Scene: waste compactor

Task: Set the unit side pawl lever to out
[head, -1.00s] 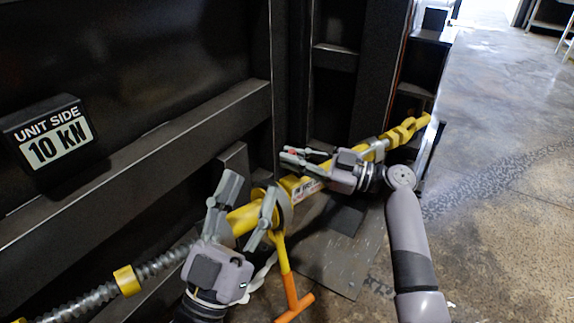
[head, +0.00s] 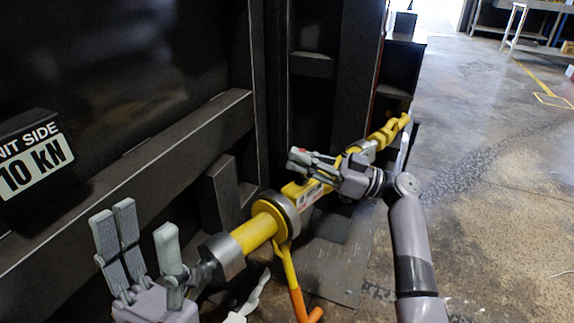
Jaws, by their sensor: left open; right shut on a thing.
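A yellow tensioner (head: 258,232) with a grey ratchet collar (head: 279,213) runs diagonally across the head view. A yellow lever with an orange grip (head: 298,296) hangs below the collar. I cannot make out the pawl lever for certain. My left gripper (head: 146,230) is open and empty at the lower left, to the left of the tensioner's near end and apart from the collar. My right gripper (head: 300,164) is shut at the upper part of the tensioner, apparently on its yellow bar (head: 308,188); its fingers hide the contact.
The black sign reading 10 KN (head: 38,165) is on the dark steel frame at the left. A dark frame beam (head: 130,180) runs behind my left gripper. A pale curved piece (head: 250,300) lies below the collar. Open concrete floor (head: 490,180) is at the right.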

